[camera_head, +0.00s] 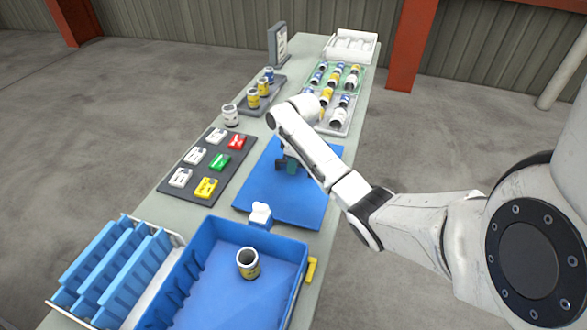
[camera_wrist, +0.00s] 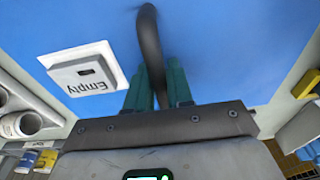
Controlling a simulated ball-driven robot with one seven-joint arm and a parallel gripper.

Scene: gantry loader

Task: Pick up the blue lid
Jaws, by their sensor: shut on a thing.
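The blue lid (camera_head: 290,205) is a flat blue panel over the middle of the table, beyond the blue crate (camera_head: 306,252). My gripper (camera_head: 288,165) is above the lid, partly hidden by my arm. In the wrist view, the teal fingers of my gripper (camera_wrist: 158,85) are shut on the lid's dark arched handle (camera_wrist: 149,40). The lid's blue surface (camera_wrist: 220,40) fills most of that view. I cannot tell whether the lid rests on the table or is slightly raised.
A white "Empty" plate (camera_wrist: 85,75) shows left of the handle. The crate holds one can (camera_head: 248,263). A dark card tray (camera_head: 208,166), can trays (camera_head: 339,118) and a blue rack (camera_head: 110,275) crowd the table (camera_head: 312,40).

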